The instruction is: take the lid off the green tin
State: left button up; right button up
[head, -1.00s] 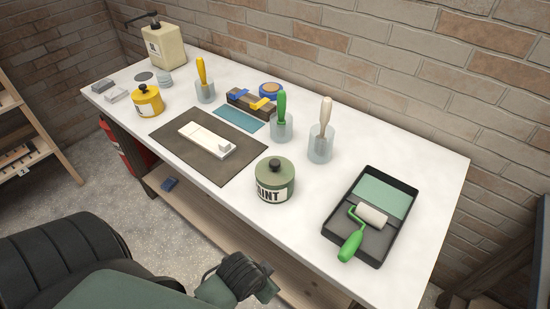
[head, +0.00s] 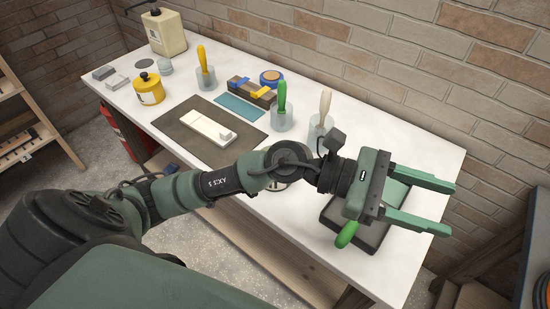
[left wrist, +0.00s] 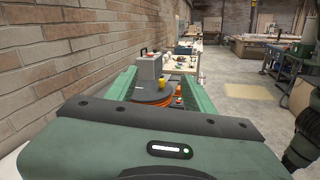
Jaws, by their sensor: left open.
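The green tin is almost wholly hidden behind my left arm in the head view; only a sliver of its pale label (head: 276,185) shows below the arm. Its lid is hidden, so I cannot tell how it sits. My left gripper (head: 449,209) is open and empty, to the right of the tin, above the paint tray's right side and the table edge. In the left wrist view its fingers (left wrist: 158,78) are spread, pointing away from the tin, with nothing between them. My right gripper is not in view.
The black paint tray (head: 365,234) with a green-handled roller (head: 347,233) lies under the left gripper. Cups hold a green brush (head: 282,97) and a pale brush (head: 325,104) behind the arm. A yellow tin (head: 149,90) stands at left. A brick wall (head: 450,90) runs behind.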

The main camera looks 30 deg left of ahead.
pick_arm(q)
jog(key=w+a+f+m+g+y, duration=0.1)
jog(key=a+f+m+y, duration=0.3)
jog(key=f, duration=0.2)
jog(key=w+a+f+m+y, duration=0.2)
jog(key=a+f+m+y, duration=0.15)
jog(key=f, duration=0.25)
jog(key=w+a+f+m+y, duration=0.15)
jog(key=a+y, duration=0.25)
jog(key=a, duration=0.5)
jog(key=w+a+t+y, duration=0.1)
jog(key=w+a+y, duration=0.3)
jog(key=a, duration=0.5)
jog(key=w+a+m+y, duration=0.1)
jog(key=a+y, duration=0.4)
jog(key=a, duration=0.4)
jog(key=p+x, duration=0.4)
jog(key=x, duration=0.2)
jog(key=shift+f, duration=0.3)
jog(key=shift+w+a+f, duration=0.1)
jog(key=shift+w+f, duration=0.1)
jog(key=shift+f, duration=0.25)
grip_shut()
jog(key=shift+r, duration=0.1)
